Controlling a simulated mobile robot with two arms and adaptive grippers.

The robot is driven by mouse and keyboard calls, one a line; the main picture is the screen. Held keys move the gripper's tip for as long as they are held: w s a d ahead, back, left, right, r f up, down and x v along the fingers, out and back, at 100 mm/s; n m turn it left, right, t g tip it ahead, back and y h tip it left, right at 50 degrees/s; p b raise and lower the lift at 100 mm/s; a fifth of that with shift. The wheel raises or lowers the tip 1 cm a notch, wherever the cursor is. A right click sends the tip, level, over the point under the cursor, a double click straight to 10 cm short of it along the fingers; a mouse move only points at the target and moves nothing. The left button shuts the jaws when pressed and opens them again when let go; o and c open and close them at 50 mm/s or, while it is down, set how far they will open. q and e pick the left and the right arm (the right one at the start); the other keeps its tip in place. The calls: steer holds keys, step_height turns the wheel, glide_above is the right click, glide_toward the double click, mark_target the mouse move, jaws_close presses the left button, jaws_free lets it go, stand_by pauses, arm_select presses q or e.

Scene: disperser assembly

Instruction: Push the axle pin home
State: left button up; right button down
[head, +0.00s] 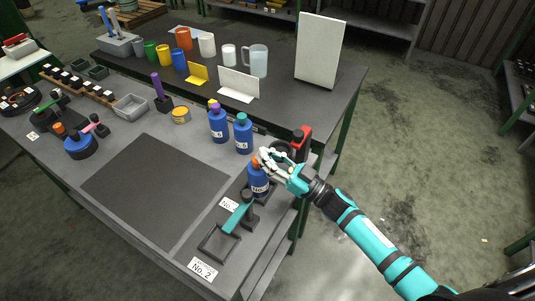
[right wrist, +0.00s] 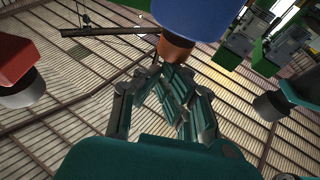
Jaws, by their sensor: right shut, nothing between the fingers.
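A blue container (head: 258,186) with an orange neck (head: 256,163) stands in a dark fixture at the bench's right end. I cannot make out the axle pin by itself. My right gripper (head: 266,157) is shut and empty, with its fingertips close to the orange neck. In the right wrist view the shut fingers (right wrist: 168,90) point at the orange-brown neck (right wrist: 175,47) under the blue body (right wrist: 198,12); I cannot tell whether they touch. A teal lever (head: 240,213) sits on a frame in front of the container. My left gripper is not in view.
A red-topped device (head: 302,136) stands just behind my right gripper. Two blue bottles (head: 218,124) (head: 243,133) stand to the left. The dark mat (head: 155,190) is bare. A second blue container (head: 80,145) lies far left. Cups and a white board (head: 319,50) occupy the rear bench.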

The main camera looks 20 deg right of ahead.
step_height(320, 180, up, 4)
steer(key=shift+f+p, duration=0.1)
steer(key=shift+p, duration=1.05)
arm_select(q)
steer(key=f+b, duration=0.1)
steer(key=b, duration=0.3)
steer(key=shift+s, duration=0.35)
arm_select(e)
steer(key=v, duration=1)
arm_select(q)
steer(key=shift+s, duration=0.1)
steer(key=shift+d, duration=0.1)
arm_select(e)
steer(key=shift+s+d, duration=0.1)
